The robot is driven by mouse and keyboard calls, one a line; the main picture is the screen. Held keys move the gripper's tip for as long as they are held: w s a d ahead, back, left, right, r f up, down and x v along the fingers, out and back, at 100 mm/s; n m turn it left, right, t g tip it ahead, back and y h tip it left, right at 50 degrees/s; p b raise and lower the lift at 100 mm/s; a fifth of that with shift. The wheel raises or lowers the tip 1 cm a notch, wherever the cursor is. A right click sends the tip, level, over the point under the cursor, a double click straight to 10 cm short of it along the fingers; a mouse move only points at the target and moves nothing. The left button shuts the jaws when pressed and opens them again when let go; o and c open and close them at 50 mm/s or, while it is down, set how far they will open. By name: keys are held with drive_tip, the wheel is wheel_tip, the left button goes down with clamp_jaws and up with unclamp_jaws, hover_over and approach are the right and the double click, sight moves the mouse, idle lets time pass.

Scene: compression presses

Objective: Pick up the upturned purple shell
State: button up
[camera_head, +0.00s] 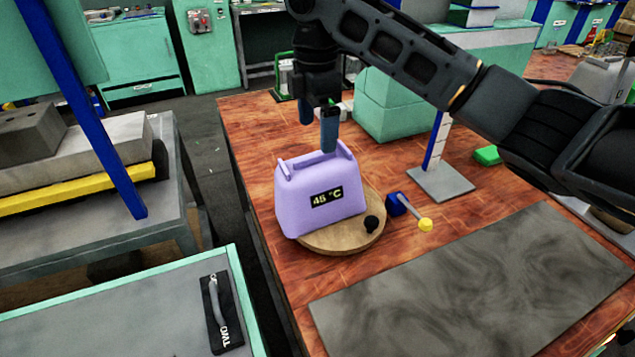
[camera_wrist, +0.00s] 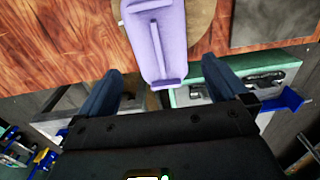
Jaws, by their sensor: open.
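The purple shell (camera_head: 322,192) sits upturned on a round wooden board (camera_head: 340,240) on the wood table. Its front carries a dark "45 °C" display, and raised ridges show along its top edges. In the wrist view the shell (camera_wrist: 163,50) is seen from above, with a ridge along its middle. My gripper (camera_head: 328,140) is open, its blue fingers pointing down just above the shell's far top edge. In the wrist view my gripper (camera_wrist: 172,82) shows its two fingers apart, one to each side of the shell's lower end. I cannot tell whether they touch it.
A black knob (camera_head: 372,223) and a blue block with a yellow-tipped lever (camera_head: 410,212) are right of the shell. A dark grey mat (camera_head: 480,285) covers the table front. A green block (camera_head: 395,105) and a post on a grey plate (camera_head: 440,182) stand behind.

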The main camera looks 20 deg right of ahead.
sight(317, 155)
drive_tip(key=shift+f+p, duration=0.8)
drive_tip(key=shift+f, duration=3)
drive_tip(key=c, duration=1.3)
drive_tip(key=shift+r, duration=0.15)
